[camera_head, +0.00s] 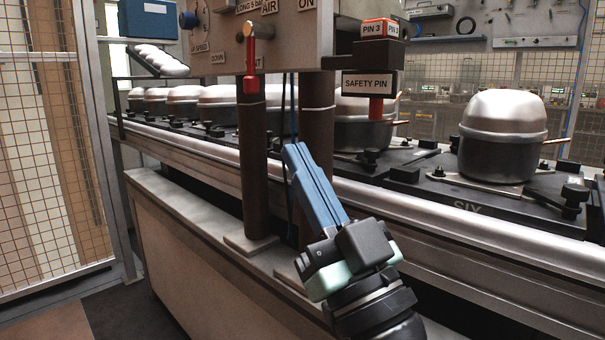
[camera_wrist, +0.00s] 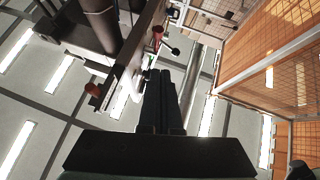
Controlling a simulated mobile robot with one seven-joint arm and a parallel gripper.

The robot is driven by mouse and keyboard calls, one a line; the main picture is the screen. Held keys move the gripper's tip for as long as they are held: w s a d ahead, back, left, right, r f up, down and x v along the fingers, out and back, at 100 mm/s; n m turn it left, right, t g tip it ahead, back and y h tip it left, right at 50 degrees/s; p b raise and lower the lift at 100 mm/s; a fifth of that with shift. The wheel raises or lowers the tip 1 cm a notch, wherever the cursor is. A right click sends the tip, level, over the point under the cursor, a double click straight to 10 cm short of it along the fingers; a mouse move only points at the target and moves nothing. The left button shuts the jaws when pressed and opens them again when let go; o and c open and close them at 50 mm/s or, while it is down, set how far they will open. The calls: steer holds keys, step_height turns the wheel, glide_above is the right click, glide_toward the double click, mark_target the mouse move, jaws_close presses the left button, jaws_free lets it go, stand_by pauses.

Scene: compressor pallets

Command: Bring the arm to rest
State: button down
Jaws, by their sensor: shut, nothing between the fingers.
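My gripper (camera_head: 298,158) shows in the middle of the head view, its blue fingers pointing up and a little left. The fingers lie together with nothing between them. The gripper is in front of the conveyor rail, just right of a dark post. In the wrist view my gripper (camera_wrist: 160,78) points up the picture toward the ceiling, and its fingers are dark and close together. No held object shows in either view.
A control panel (camera_head: 225,40) hangs on two dark posts (camera_head: 253,170) beside my gripper. A safety pin holder (camera_head: 369,84) is to the upper right. Compressors (camera_head: 502,135) stand on the conveyor behind its metal rail (camera_head: 440,225). A mesh fence (camera_head: 45,150) is at left.

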steer(key=s+r+m+t+h+p, duration=0.2)
steer(key=s+r+h+p, duration=0.25)
steer(key=r, duration=0.35)
steer(key=s+r+m+t+h+p, duration=0.1)
steer(key=s+r+m+h+p, duration=0.15)
steer(key=r+h+p, duration=0.4)
steer(key=s+r+m+t+h+p, duration=0.2)
steer(key=s+r+p, duration=0.15)
steer(key=r, duration=0.65)
step_height(320, 180, up, 35)
steer(key=p, duration=3.4)
steer(key=shift+s+a+r+p, duration=0.2)
steer(key=shift+s+p, duration=0.1)
steer(key=shift+f, duration=0.15)
